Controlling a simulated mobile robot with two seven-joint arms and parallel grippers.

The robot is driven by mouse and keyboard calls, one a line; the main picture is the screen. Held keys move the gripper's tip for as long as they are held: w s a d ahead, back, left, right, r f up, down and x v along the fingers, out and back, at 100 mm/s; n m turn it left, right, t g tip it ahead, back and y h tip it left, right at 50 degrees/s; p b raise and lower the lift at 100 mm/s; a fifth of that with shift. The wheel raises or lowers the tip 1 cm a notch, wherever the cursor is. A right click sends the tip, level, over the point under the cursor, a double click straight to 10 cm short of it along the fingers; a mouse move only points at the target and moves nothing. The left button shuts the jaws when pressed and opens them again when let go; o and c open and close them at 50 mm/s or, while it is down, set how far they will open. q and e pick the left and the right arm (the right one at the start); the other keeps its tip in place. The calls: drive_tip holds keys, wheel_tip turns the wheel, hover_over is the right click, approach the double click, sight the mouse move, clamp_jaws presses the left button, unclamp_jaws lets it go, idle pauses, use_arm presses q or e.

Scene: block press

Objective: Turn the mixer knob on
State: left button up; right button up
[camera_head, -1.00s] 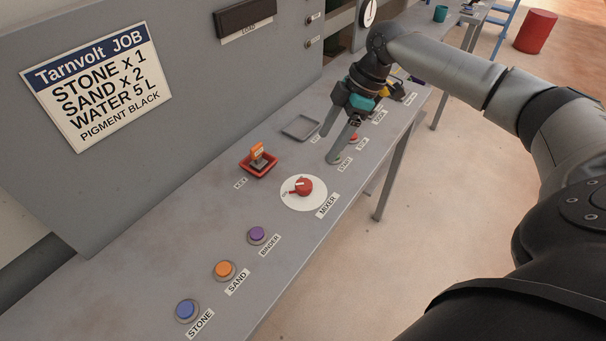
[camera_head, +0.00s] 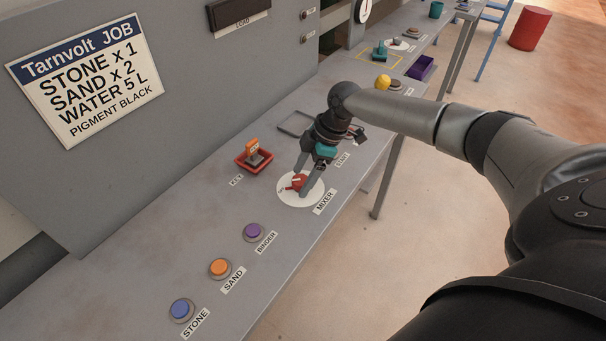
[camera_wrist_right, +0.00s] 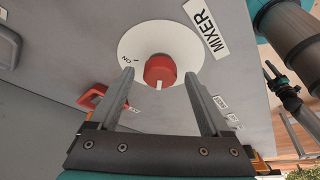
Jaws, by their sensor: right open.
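The red mixer knob (camera_head: 298,182) sits on a white round dial (camera_head: 289,198) beside the MIXER label. In the right wrist view the knob (camera_wrist_right: 160,70) shows a white pointer mark, with the ON mark to its left on the dial (camera_wrist_right: 185,42). My right gripper (camera_head: 304,180) is over the dial, its fingers pointing down at the knob. In the wrist view the open fingers (camera_wrist_right: 159,82) lie on either side of the knob with gaps; whether they touch it cannot be told. My left gripper is not in view.
An orange key stands in a red tray (camera_head: 264,168) left of the dial. Binder (camera_head: 253,231), sand (camera_head: 220,267) and stone (camera_head: 182,309) buttons lie nearer on the panel. A grey tray frame (camera_head: 291,122) and a yellow knob (camera_head: 383,82) are farther back.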

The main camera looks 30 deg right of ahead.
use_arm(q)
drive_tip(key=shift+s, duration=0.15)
use_arm(e)
drive_tip(key=shift+c, duration=0.2)
drive_tip(key=c, duration=0.3)
clamp_jaws()
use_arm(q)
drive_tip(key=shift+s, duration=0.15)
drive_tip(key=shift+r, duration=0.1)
